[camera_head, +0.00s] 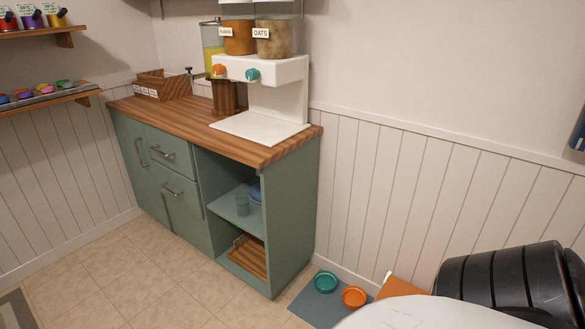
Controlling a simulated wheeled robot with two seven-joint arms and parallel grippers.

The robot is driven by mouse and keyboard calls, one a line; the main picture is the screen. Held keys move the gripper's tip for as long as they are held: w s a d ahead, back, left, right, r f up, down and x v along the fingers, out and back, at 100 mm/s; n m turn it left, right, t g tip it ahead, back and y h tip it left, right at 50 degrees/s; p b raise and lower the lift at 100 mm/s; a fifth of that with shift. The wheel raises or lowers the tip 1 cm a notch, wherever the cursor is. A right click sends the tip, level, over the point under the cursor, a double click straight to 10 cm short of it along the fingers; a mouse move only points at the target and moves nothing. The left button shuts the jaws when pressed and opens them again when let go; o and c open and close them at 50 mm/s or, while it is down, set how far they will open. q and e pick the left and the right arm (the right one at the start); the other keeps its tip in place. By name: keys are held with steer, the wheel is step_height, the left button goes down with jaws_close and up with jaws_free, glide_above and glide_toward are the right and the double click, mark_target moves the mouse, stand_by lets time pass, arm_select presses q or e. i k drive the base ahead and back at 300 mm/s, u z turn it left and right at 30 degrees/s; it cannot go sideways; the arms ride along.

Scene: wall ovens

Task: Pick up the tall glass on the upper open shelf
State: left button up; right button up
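The tall glass (242,204) is a small, see-through, bluish-green tumbler. It stands upright on the upper open shelf (225,205) of the green cabinet, near the front of the compartment. A blue item (255,192), possibly stacked bowls, is beside and behind it, partly hidden by the cabinet side. Neither of my grippers shows in the head view, and nothing is touching the glass.
The wooden counter (180,122) above holds a white dispenser (275,95) and a wooden crate. Below the glass, a wooden tray (249,256) sits in the lower compartment. Teal (326,282) and orange (354,297) bowls lie on a floor mat. The tiled floor before the cabinet is clear.

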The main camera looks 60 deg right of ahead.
mark_target(243, 196)
steer(key=z, duration=0.55)
steer(key=i, duration=1.1)
steer(key=u, duration=0.65)
steer(key=i, duration=1.6)
steer(key=z, duration=1.45)
steer(key=i, duration=0.65)
steer(key=z, duration=0.7)
